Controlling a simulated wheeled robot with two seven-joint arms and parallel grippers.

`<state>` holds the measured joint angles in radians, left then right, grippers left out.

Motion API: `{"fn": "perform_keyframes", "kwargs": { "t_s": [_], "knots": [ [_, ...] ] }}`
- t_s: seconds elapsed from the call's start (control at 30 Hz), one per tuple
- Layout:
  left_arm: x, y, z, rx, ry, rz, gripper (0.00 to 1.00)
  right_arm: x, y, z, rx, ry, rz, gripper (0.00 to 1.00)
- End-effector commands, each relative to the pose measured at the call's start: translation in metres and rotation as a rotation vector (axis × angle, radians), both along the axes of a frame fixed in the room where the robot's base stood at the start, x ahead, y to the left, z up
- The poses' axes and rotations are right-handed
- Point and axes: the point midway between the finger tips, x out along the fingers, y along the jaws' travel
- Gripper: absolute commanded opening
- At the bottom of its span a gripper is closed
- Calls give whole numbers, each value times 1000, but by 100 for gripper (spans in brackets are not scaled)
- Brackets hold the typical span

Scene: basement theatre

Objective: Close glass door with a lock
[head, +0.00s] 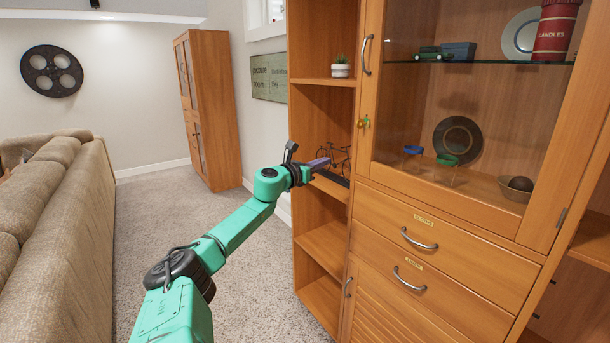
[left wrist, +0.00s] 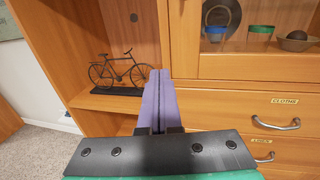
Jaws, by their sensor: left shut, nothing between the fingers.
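The glass door (head: 470,105) is the upper front of the wooden cabinet. It has a wooden frame, a curved metal handle (head: 367,55) on its left side and a lock with a small green and gold piece (head: 364,122) below the handle. The door looks flush with the cabinet or nearly so; I cannot tell whether a small gap is left. My left gripper (head: 320,164) is shut and empty, in front of the open shelves left of the door. In the left wrist view its purple fingers (left wrist: 158,103) are pressed together, apart from the door frame (left wrist: 182,35).
A model bicycle (head: 338,160) stands on the open shelf behind my left gripper. Two drawers (head: 440,248) with metal handles sit under the glass door. A sofa (head: 60,215) stands at left. Carpet (head: 255,270) is clear between it and the cabinet.

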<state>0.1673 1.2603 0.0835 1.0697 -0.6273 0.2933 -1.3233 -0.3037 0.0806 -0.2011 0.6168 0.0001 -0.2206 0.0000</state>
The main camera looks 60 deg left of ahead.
Motion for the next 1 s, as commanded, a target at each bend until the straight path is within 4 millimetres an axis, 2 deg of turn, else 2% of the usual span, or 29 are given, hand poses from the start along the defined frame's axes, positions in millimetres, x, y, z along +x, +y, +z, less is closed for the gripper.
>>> {"fn": "perform_keyframes", "kwargs": {
  "t_s": [0.03,0.13,0.37,0.4,0.57,0.93,1.0],
  "knots": [
    [-4,-1,-5,5,4,-3,0,6,0,-8,0,-9,0,0],
    [-11,-3,-2,1,3,-6,0,13,0,-10,2,-21,0,0],
    [-32,-3,-1,4,4,-5,0,6,0,-17,0,-10,-1,0],
    [-38,-4,2,-1,1,-8,0,4,0,-11,1,-7,-1,0],
    [-53,-3,3,1,0,-6,0,3,0,-7,0,-5,-1,0],
    [-57,-3,3,2,-1,-4,0,3,0,-8,0,-5,-2,0],
    [-59,2,-4,-23,0,6,0,3,0,-7,0,-5,-2,0]
  ]
}}
